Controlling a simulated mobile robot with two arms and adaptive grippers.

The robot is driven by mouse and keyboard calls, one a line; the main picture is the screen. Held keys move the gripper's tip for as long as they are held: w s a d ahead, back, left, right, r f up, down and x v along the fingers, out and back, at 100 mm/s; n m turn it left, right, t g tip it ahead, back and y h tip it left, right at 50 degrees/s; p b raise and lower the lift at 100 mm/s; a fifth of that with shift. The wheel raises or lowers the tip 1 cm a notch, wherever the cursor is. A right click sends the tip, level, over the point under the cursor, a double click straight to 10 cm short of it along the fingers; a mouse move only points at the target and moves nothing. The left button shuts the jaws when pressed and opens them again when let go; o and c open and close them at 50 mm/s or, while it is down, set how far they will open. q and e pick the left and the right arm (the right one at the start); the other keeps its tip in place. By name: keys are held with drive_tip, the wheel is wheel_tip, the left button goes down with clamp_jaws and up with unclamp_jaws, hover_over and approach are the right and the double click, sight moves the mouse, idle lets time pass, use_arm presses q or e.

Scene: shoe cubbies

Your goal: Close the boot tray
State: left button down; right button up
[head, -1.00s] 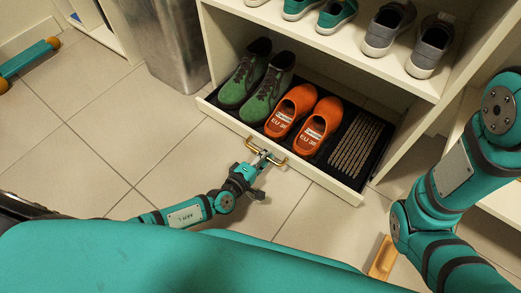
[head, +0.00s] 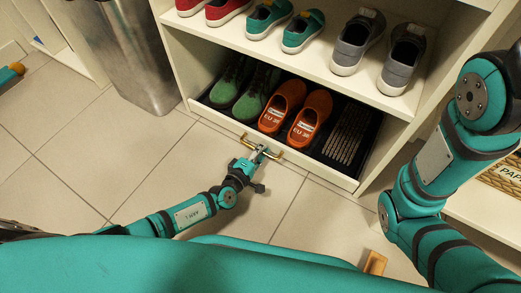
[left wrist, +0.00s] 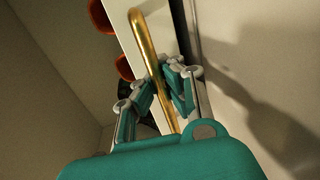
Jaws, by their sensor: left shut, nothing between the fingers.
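The boot tray (head: 318,171) is a low drawer at the bottom of the white cubby unit. Its front sits close to the unit's front edge; I cannot tell if it is fully flush. It holds green boots (head: 254,95), orange shoes (head: 303,119) and a ribbed grey-brown item (head: 348,134). A brass handle (head: 282,155) is on its front. My left gripper (head: 261,151) is shut at the handle, and its fingertips overlap the bar in the head view. My right gripper is out of frame.
Grey shoes (head: 383,49), teal shoes (head: 285,26) and red shoes (head: 213,9) stand on the shelf above. A metal bin (head: 130,50) stands left of the unit. A basket (head: 503,172) is at right. A wooden piece (head: 375,263) shows below.

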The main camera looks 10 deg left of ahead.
use_arm(q)
drive_tip(key=shift+w+r, duration=0.1)
drive_tip(key=c, duration=1.4)
unclamp_jaws()
drive_tip(key=v, duration=1.2)
